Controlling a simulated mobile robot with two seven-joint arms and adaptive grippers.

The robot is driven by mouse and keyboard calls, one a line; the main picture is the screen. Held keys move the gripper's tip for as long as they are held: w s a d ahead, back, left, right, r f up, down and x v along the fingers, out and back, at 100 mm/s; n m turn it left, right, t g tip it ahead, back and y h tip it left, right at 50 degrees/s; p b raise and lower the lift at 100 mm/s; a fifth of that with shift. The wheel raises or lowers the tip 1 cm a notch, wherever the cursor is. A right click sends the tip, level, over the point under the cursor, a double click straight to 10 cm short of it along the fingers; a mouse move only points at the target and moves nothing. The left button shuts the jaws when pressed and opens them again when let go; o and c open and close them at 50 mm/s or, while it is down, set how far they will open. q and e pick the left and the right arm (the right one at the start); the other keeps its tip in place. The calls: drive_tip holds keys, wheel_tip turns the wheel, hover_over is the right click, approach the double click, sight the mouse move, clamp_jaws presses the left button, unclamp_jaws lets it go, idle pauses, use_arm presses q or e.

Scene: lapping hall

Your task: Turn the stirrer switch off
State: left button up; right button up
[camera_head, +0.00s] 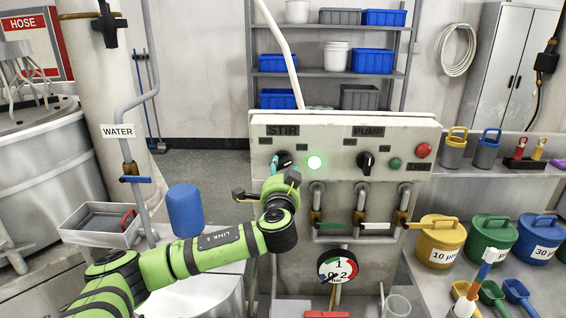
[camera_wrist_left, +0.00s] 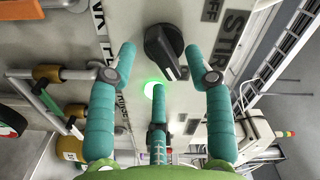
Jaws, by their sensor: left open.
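The stirrer switch (camera_head: 284,159) is a black rotary knob under the STIR label on the grey panel (camera_head: 340,139). It also shows in the left wrist view (camera_wrist_left: 164,52), its white mark at the end towards the lit green lamp, away from the OFF lettering. The green lamp (camera_head: 315,162) glows just right of the knob; in the wrist view (camera_wrist_left: 153,90) a finger partly covers it. My left gripper (camera_head: 282,173) is at the knob, its teal fingers (camera_wrist_left: 160,66) open, with two on either side of the knob. Contact cannot be told. My right gripper is not in view.
A PUMP knob (camera_head: 367,162), a green button (camera_head: 394,164) and a red button (camera_head: 424,150) sit further right on the panel. Valve handles (camera_head: 377,226) and a gauge (camera_head: 338,267) are below. A blue cylinder (camera_head: 185,210) stands left, behind my arm.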

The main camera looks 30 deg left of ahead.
sight(283, 167)
use_arm(q)
drive_tip(key=p+x, duration=0.1)
drive_tip(key=x, duration=0.2)
drive_tip(key=shift+w+r, duration=0.1)
drive_tip(key=shift+w+a, duration=0.15)
drive_tip(key=shift+w, duration=0.15)
clamp_jaws()
